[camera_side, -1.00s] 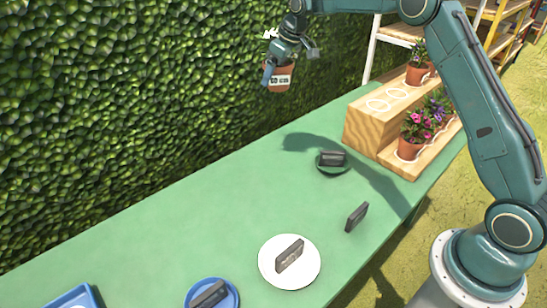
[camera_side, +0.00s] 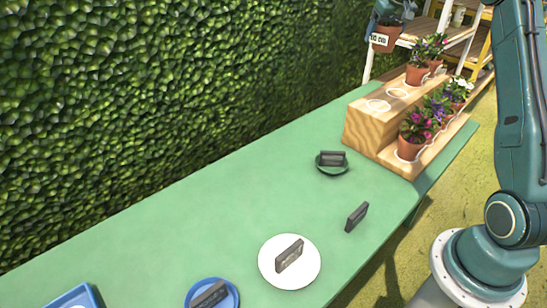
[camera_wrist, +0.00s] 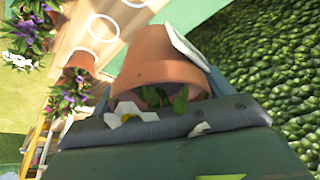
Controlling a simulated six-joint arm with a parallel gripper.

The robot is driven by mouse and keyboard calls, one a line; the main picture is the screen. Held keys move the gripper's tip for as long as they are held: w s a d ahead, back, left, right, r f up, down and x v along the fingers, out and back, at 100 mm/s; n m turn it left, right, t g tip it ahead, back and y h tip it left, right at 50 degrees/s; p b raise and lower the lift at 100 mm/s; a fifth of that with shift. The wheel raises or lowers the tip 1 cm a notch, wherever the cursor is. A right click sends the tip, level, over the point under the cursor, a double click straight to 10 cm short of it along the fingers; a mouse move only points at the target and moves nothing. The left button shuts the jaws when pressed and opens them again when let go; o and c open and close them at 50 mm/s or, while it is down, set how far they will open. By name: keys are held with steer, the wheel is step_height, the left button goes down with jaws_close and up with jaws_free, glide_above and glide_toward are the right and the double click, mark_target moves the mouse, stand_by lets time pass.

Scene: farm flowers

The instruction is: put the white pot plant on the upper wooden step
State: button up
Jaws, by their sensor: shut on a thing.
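My gripper (camera_side: 389,14) is shut on a terracotta pot (camera_side: 385,40) with a white label, held in the air near the top of the side view. In the wrist view the held pot (camera_wrist: 158,58) fills the middle, with green leaves and white petals (camera_wrist: 130,112) at its mouth. The upper wooden step (camera_side: 362,126) has empty white rings, and the pot appears above and beyond them. In the wrist view, the empty rings (camera_wrist: 103,27) show left of the pot. The gripper partly hides the plant.
Several more stand on the lower step, including a pink one (camera_side: 412,140) and a white-flowered one (camera_side: 461,86). A hedge (camera_side: 150,90) runs behind.

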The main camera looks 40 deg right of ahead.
mark_target(395, 30)
steer(key=shift+s+d+r+m, duration=0.2)
steer(key=shift+s+d+r, duration=0.05)
steer(key=shift+s+d, duration=0.3)
steer(key=shift+s+d+r+m, duration=0.2)
steer(key=shift+s+d, duration=0.35)
step_height(395, 30, down, 20)
steer(key=shift+f, duration=0.1)
stand_by(0.4)
steer(key=o, duration=1.3)
steer(key=shift+f, duration=0.15)
steer(key=v, duration=1.2)
steer(key=shift+a, duration=0.2)
steer(key=shift+a, duration=0.1)
